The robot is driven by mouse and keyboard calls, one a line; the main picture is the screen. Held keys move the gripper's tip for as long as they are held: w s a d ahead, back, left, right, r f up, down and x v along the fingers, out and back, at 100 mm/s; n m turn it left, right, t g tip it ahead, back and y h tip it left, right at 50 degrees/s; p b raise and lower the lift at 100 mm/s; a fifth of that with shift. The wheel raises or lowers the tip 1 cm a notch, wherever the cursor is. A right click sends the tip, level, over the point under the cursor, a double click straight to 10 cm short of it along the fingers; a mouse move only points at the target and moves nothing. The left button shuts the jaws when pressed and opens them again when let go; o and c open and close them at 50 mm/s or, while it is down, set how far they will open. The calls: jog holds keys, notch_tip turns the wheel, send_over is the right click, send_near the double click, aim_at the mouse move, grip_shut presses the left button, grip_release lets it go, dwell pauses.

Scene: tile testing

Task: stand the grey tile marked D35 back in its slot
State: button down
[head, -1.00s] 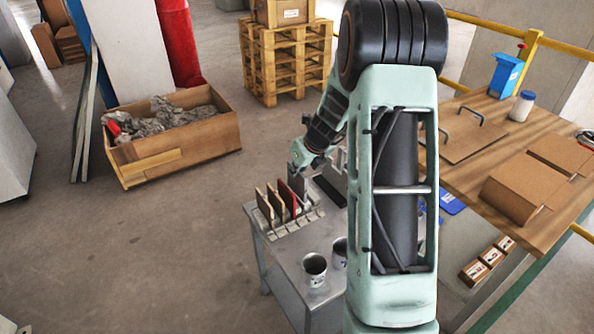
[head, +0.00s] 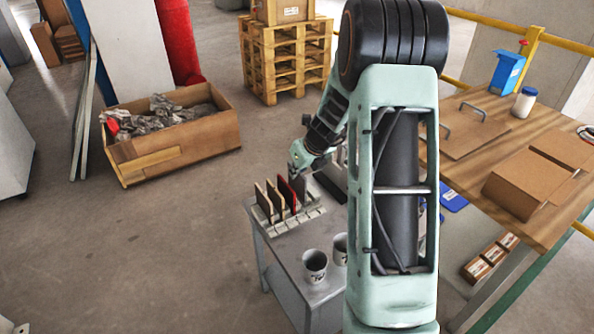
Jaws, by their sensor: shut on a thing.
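A pale slotted rack (head: 295,220) sits on a small grey metal table (head: 290,258). Several tiles stand upright in it, dark-faced ones with tan edges (head: 265,203) and a red one (head: 287,194). My gripper (head: 299,170) is at the far right end of this row, pointing down and shut on a grey tile (head: 301,184). The tile is upright, just right of the red tile and partly hidden by it. The tile's mark cannot be read. I cannot tell whether its lower edge is in a slot or above it.
Two cups (head: 315,266) stand near the table's front, the right one partly hidden by my arm. A wooden workbench (head: 500,140) with boxes stands at the right. A wooden crate of scrap (head: 180,152) lies on the floor at the left. Open floor lies left of the table.

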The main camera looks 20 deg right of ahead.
jog(key=shift+f, duration=0.2)
jog(key=shift+f+b, duration=1.15)
jog(key=shift+f, duration=0.35)
jog(key=c, duration=2)
grip_release()
jog(key=shift+c, duration=0.2)
